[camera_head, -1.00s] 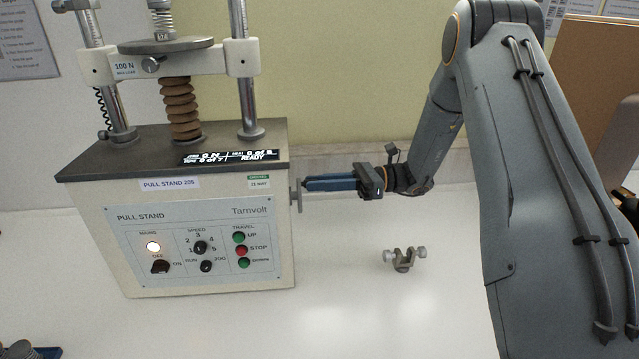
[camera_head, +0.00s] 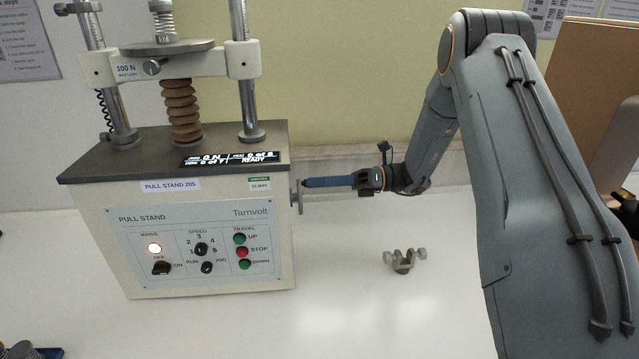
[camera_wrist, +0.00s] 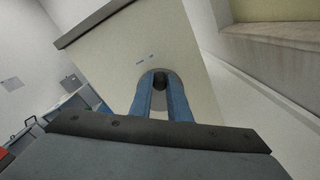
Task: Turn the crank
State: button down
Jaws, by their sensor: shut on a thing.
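The pull stand (camera_head: 195,240) stands at the left in the head view, with its display reading READY. The crank (camera_head: 296,197) is a small grey disc with a knob on the machine's right side. In the wrist view the crank's grey disc (camera_wrist: 158,72) shows behind my fingertips, with its dark knob (camera_wrist: 160,82) between them. My gripper (camera_head: 306,183) reaches in from the right with blue fingers, and it also shows in the wrist view (camera_wrist: 160,88). The fingers are shut on the crank's knob. The fingers hide part of the disc.
A small metal clamp with two thumb knobs (camera_head: 404,260) lies on the white table (camera_head: 390,315) below my arm. The table front is mostly clear. A wall ledge (camera_wrist: 270,40) runs at the wrist view's upper right.

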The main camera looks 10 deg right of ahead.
jog(key=shift+w+f+m, duration=0.15)
jog(key=shift+w+m, duration=0.1)
jog(key=shift+m, duration=0.55)
jog(key=c, duration=1.7)
grip_release()
jog(key=shift+o, duration=0.2)
jog(key=d+b, duration=0.2)
jog(key=d, duration=0.6)
jog(key=shift+b, duration=0.35)
